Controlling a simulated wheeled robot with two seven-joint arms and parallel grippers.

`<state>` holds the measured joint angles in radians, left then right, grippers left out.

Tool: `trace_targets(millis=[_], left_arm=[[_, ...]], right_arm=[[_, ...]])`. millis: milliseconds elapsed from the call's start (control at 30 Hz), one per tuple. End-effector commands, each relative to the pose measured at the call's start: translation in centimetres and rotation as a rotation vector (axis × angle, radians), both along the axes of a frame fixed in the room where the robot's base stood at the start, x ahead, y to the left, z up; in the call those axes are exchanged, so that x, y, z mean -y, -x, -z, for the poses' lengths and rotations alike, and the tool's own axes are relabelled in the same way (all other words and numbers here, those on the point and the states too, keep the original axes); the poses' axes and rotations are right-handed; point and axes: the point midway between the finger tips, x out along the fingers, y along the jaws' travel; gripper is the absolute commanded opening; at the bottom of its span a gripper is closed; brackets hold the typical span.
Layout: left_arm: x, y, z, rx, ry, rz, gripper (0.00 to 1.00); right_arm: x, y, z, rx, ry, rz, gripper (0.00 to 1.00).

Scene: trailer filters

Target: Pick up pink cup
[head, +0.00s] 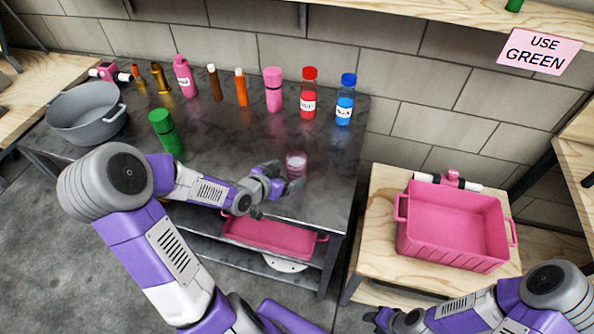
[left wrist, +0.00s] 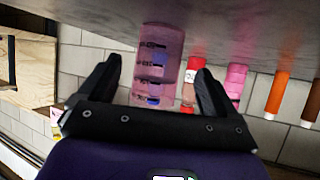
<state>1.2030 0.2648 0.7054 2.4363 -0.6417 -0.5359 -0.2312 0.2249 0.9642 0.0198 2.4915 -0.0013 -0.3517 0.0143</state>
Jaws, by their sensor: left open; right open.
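The pink cup (head: 296,164) is translucent and stands upright on the dark table, near its right front part. My left gripper (head: 273,191) is open beside the cup, at its front left in the head view. In the left wrist view the cup (left wrist: 158,65) shows between the two open fingers (left wrist: 157,80), and I cannot tell whether they touch it. My right gripper (head: 385,318) is low at the bottom of the head view, beside the wooden table and away from the cup.
Several bottles and tubes line the table's back, including a red bottle (head: 308,93) and blue bottle (head: 345,98). A green bottle (head: 166,132) and grey pot (head: 88,113) stand left. A pink crate (head: 455,228) sits on the wooden table (head: 380,215). A pink tray (head: 270,238) is on the lower shelf.

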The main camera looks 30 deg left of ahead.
Motion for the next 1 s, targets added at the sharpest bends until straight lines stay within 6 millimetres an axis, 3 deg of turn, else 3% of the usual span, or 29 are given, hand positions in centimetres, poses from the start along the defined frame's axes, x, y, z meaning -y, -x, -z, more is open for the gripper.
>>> trace_targets(millis=[33, 200, 567, 1000], left_arm=[[0.2, -0.7, 0.7, 0.003, 0.001, 0.002, 0.92], [0.6, -2.5, 1.7, 0.002, 0.001, 0.002, 0.92], [0.7, -3.3, 1.7, -0.001, 0.000, 0.001, 0.92], [0.7, -3.3, 1.7, 0.001, 0.000, 0.000, 0.29]], right_arm=[[0.0, 0.0, 1.1, 0.001, 0.000, 0.000, 0.43], [0.0, 0.0, 2.5, 0.001, 0.000, 0.000, 0.43], [0.0, 0.0, 2.7, 0.001, 0.000, 0.000, 0.43], [0.0, 0.0, 2.7, 0.001, 0.000, 0.000, 0.43]])
